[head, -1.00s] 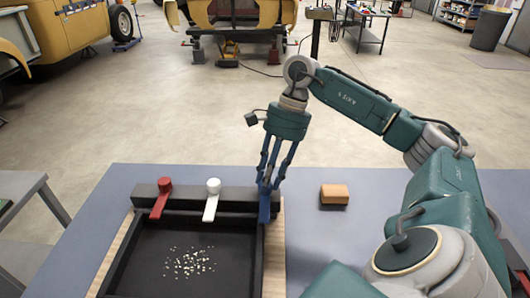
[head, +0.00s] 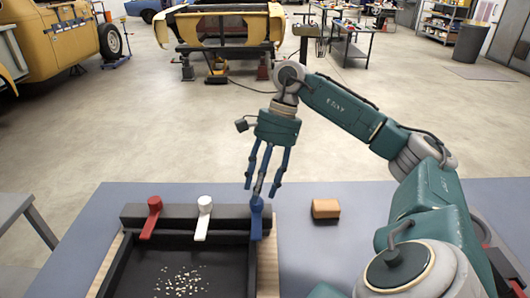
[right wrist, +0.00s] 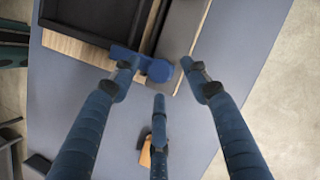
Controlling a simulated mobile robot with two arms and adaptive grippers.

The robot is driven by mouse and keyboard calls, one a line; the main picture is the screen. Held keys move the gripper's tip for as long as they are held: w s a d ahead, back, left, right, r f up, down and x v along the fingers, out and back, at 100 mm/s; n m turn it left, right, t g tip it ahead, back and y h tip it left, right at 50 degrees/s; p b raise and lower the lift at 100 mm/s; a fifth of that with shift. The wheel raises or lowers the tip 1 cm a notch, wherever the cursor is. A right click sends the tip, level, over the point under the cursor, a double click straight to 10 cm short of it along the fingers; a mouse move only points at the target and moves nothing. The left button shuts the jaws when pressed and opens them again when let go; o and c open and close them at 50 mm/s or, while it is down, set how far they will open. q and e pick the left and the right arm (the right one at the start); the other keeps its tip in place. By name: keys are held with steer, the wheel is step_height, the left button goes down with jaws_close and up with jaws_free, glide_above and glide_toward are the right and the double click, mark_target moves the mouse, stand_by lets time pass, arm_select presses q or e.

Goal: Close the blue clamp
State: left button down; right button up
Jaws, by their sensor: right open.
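The blue clamp (head: 256,218) stands at the right end of the dark bar along the tray's back edge. Its lever points toward the front, over the tray side. In the right wrist view the clamp (right wrist: 160,70) has a round knob, with the lever reaching left. My right gripper (head: 262,186) is open and empty, with its fingers pointing down just above the clamp's knob. In the right wrist view its fingertips (right wrist: 158,74) are spread around the knob; I cannot tell whether any touches. My left gripper is not in view.
A red clamp (head: 152,215) and a white clamp (head: 203,215) stand left on the same bar. The black tray (head: 120,268) holds small pale bits. An orange-brown block (head: 325,208) lies on the grey-blue table (head: 400,195) to the right.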

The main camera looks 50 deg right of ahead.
steer(key=v, duration=0.9)
steer(key=shift+r, duration=0.3)
steer(key=shift+a, duration=0.1)
